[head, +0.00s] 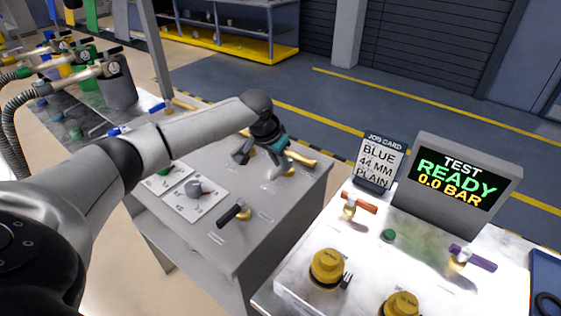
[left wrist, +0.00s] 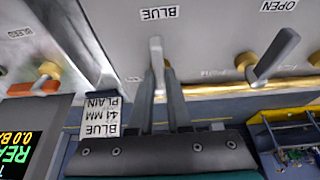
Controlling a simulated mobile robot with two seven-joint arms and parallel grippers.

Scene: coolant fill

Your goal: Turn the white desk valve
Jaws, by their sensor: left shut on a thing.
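The white desk valve shows in the left wrist view as a pale lever handle (left wrist: 156,50) below an upside-down "BLUE" label, with brass behind it. My left gripper (left wrist: 160,85) has its two fingers around this handle, shut on it. In the head view the left gripper (head: 262,157) reaches down over the far part of the grey desk (head: 255,235), beside a brass pipe (head: 301,160). The valve is partly hidden there by the fingers. My right gripper is in neither view.
A dark-handled valve (head: 233,212) stands nearer on the desk. A knob panel (head: 190,200) is to its left. To the right, a bench carries an orange-handled valve (head: 358,203), a purple-handled valve (head: 473,258), yellow caps (head: 327,266), a job card (head: 380,160) and a "TEST READY 0.0 BAR" display (head: 455,180).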

